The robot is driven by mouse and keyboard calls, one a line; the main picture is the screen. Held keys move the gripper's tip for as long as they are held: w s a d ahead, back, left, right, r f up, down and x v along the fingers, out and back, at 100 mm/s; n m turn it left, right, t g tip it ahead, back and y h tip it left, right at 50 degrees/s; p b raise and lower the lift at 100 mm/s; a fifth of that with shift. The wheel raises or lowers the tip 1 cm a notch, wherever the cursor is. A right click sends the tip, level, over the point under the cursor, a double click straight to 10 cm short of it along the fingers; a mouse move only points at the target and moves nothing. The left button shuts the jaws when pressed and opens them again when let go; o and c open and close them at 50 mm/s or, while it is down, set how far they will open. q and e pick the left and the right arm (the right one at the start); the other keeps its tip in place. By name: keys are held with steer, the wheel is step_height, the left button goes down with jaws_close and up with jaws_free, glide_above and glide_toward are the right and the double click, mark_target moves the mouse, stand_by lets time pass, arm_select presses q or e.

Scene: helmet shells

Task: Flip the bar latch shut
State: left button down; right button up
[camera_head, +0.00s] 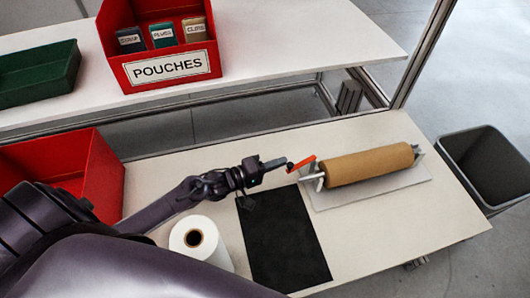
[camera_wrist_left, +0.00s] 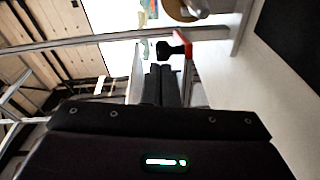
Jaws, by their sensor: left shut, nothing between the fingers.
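The bar latch (camera_head: 302,162) is a short orange-red bar with a black knob at its left end. It sticks out to the left from the near end of a brown paper roll (camera_head: 368,164) on a metal holder (camera_head: 317,181). In the left wrist view the red bar (camera_wrist_left: 188,44) and its black knob lie just beyond the fingertips. My left gripper (camera_head: 275,163) is shut and empty, its tips close to the knob at its left. It also shows in the left wrist view (camera_wrist_left: 161,84). I cannot tell whether the tips touch the knob. My right gripper is out of view.
A black mat (camera_head: 283,240) and a white roll (camera_head: 197,241) lie on the table in front. A red bin (camera_head: 105,180) stands at the left. A shelf behind holds the red pouches box (camera_head: 172,70) and a green tray (camera_head: 38,75). A grey bin (camera_head: 487,165) stands right.

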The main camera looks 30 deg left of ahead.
arm_select(q)
steer(key=shift+s+d+p, duration=0.45)
steer(key=shift+d+p, duration=0.15)
steer(key=shift+d, duration=0.25)
steer(key=shift+s+d+p, duration=0.45)
steer(key=shift+d+p, duration=0.2)
steer(key=shift+d, duration=0.2)
steer(key=shift+s+d+p, duration=0.45)
steer(key=shift+d+p, duration=0.15)
steer(key=shift+d, duration=0.25)
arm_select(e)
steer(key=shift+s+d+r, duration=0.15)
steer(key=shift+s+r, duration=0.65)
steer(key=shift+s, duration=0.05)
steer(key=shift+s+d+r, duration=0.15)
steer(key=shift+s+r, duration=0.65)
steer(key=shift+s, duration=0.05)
arm_select(q)
steer(key=shift+s, duration=0.1)
steer(key=v, duration=0.7)
steer(key=shift+s+a, duration=0.25)
steer(key=shift+r, duration=0.1)
